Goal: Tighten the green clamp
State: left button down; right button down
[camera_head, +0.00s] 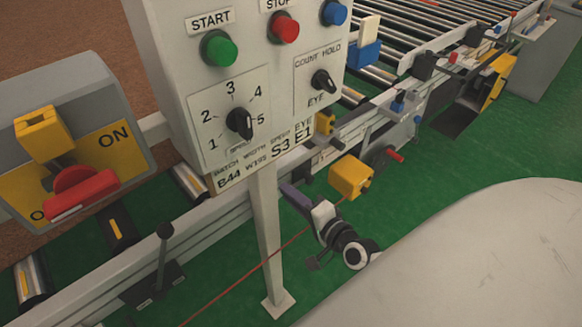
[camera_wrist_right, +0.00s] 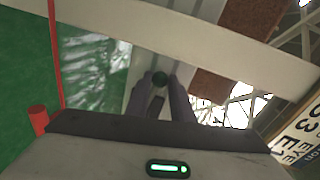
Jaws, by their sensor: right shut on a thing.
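My right gripper (camera_head: 287,190) reaches toward the rail just right of the control panel's post in the head view. In the head view the clamp is hidden near the fingertips and post. My left gripper is not in view.
The control panel (camera_head: 245,75) stands on a white post (camera_head: 268,240) close beside my right gripper. A yellow sensor box (camera_head: 350,180) is right of the fingers, with a thin red line passing near. A black lever (camera_head: 163,255) stands on the rail at left. Green floor lies at right.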

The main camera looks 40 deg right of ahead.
jog(key=shift+r, duration=0.1)
jog(key=c, duration=1.8)
grip_release()
jog(key=s, duration=0.3)
jog(key=s+r, duration=0.1)
jog(key=s, duration=0.2)
jog(key=s+r, duration=0.1)
jog(key=s, duration=0.3)
jog(key=s+a+f+n+g, duration=0.2)
jog(key=s+a+f+n, duration=0.1)
jog(key=a+f+n, duration=0.1)
jog(key=s+a+f+n+g+y, duration=0.1)
jog(key=s+a+f+n+g, duration=0.1)
jog(key=a+n, duration=0.4)
jog(key=s+a+f+n+g+y, duration=0.1)
jog(key=s+a+f+n+g, duration=0.2)
jog(key=n, duration=0.5)
jog(key=shift+s+a+f, duration=0.25)
jog(key=shift+a+f, duration=0.45)
jog(key=shift+s+a+f, duration=0.2)
jog(key=shift+a+f, duration=0.5)
